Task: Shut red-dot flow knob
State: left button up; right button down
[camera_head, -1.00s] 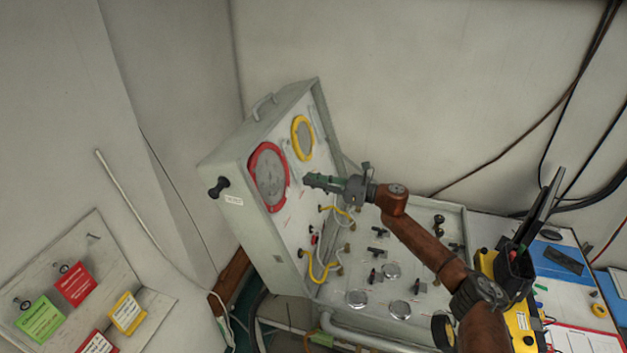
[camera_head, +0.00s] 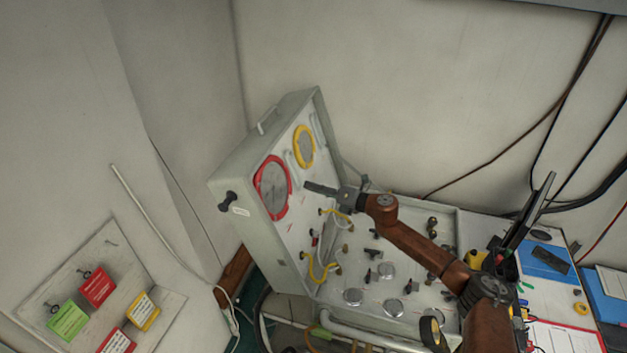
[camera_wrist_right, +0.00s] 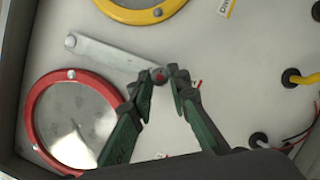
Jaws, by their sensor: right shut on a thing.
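The flow knob with a red dot (camera_wrist_right: 159,76) shows in the right wrist view, at the end of a clear bar-like flow tube (camera_wrist_right: 108,54) on the upright panel. My right gripper (camera_wrist_right: 157,84) has one finger on each side of the knob and is shut on it. In the head view my right gripper (camera_head: 309,187) reaches the panel just right of the red-rimmed gauge (camera_head: 272,187) and hides the knob. My left gripper is in neither view.
A yellow-rimmed gauge (camera_head: 304,146) sits above the red one. Yellow hoses (camera_head: 322,268) loop out of the panel below my gripper. The lower panel (camera_head: 388,300) carries valves and gauges. A wall board with coloured tags (camera_head: 98,286) stands at left.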

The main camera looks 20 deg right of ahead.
jog(key=shift+w+d+r+m+h+p, duration=0.1)
jog(key=shift+r+m+h+p, duration=0.1)
jog(key=shift+m+p, duration=0.4)
jog(key=shift+d+r+m+h+p, duration=0.1)
jog(key=shift+m+h+p, duration=0.1)
jog(key=shift+m+p, duration=0.35)
jog(key=c, duration=1.9)
grip_release()
jog(key=shift+f, duration=0.1)
jog(key=shift+c, duration=0.2)
jog(key=shift+o, duration=0.6)
jog(key=shift+f, duration=0.1)
jog(key=shift+a, duration=0.15)
jog(key=v, duration=1.2)
